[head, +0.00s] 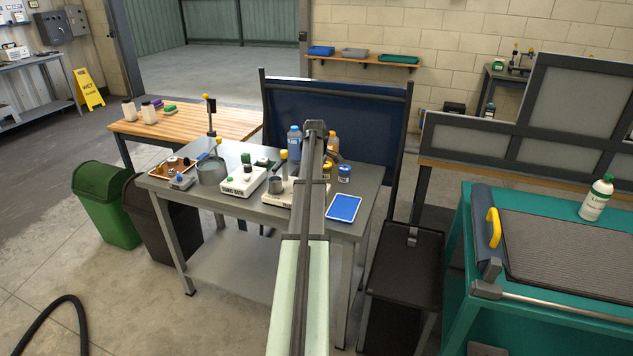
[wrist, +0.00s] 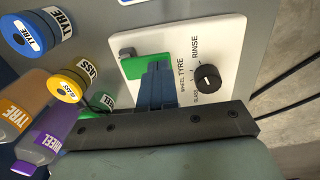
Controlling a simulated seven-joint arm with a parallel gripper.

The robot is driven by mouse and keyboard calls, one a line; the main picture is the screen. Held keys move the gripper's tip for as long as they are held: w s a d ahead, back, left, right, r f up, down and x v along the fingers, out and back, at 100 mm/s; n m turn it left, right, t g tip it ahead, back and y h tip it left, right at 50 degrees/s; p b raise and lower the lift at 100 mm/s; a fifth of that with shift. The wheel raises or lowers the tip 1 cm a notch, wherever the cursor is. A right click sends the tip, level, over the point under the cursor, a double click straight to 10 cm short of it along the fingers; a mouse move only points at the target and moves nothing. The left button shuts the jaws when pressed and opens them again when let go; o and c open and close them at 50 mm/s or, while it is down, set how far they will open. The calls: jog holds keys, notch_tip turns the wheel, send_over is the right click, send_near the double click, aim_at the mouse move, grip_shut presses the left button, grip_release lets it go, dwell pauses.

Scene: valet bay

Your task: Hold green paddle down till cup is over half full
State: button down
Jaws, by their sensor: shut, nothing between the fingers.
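In the wrist view, the green paddle (wrist: 131,69) lies on a white dispenser panel (wrist: 222,50). My gripper (wrist: 157,72) is shut and empty, its blue fingers in front of the paddle and hiding part of it. I cannot tell whether they touch or press it. In the head view, a small grey cup (head: 275,185) stands at a white unit (head: 279,199), left of my arm. Its contents cannot be made out. No cup shows clearly in the wrist view. My arm hides the gripper in the head view.
A black knob (wrist: 207,79) is beside the paddle. Jars with blue (wrist: 38,32) and yellow lids (wrist: 67,85), and orange (wrist: 22,108) and purple bottles (wrist: 50,137), stand close by. A large pot (head: 212,172) and blue tray (head: 344,208) are on the table.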

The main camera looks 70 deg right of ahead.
jog(key=shift+r, duration=0.4)
jog(key=shift+r, duration=0.1)
notch_tip(320, 180, up, 14)
dwell(0.6)
dwell(0.5)
